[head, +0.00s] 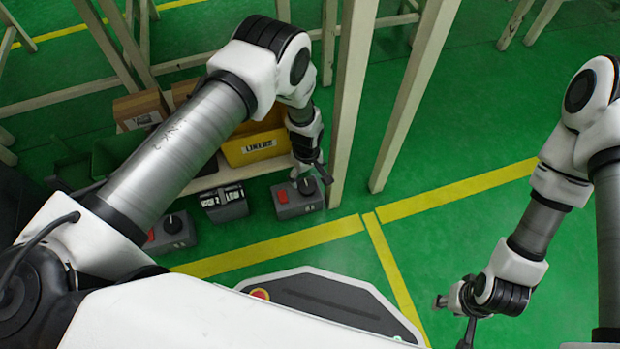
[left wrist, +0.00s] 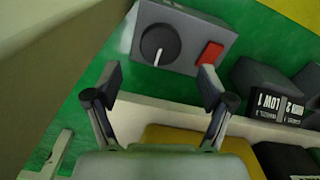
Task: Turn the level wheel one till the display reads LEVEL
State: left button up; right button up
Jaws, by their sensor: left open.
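A grey box (head: 298,209) with a round black wheel (head: 306,187) and a red button (head: 282,196) stands on the green floor. In the left wrist view the wheel (left wrist: 160,45) has a white pointer line, beside the red button (left wrist: 209,56). My left gripper (head: 312,180) is open over this box; its fingers (left wrist: 160,80) are spread, apart from the wheel. The display (head: 224,203) stands left of the box; in the left wrist view the display (left wrist: 276,106) seems to read LOW 1 beside a partly legible 2. My right gripper (head: 452,318) is open and empty, low at the right.
A second grey box (head: 170,231) with a black wheel and red button stands further left, partly behind my left arm. A yellow bin (head: 255,147) and a cardboard box (head: 140,110) are behind. A pale wooden post (head: 350,100) rises close beside my left gripper. Floor at right is clear.

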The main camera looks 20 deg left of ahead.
aim_at(307, 186)
pick_arm(q)
notch_tip(307, 186, down, 7)
jog(key=b, duration=0.3)
jog(key=shift+r, duration=0.15)
jog(key=c, duration=1.2)
jog(key=shift+o, duration=0.2)
pick_arm(e)
notch_tip(307, 186, down, 4)
jog(key=shift+r, duration=0.2)
pick_arm(q)
jog(key=shift+m, duration=0.3)
pick_arm(e)
jog(key=shift+r, duration=0.1)
pick_arm(q)
jog(key=m+p, duration=0.1)
jog(key=m, duration=0.6)
jog(key=shift+m+p, duration=0.4)
jog(key=m, duration=0.3)
jog(key=shift+m+p, duration=0.3)
jog(key=shift+p, duration=0.05)
jog(key=shift+m, duration=1.8)
pick_arm(e)
jog(key=shift+r, duration=1.35)
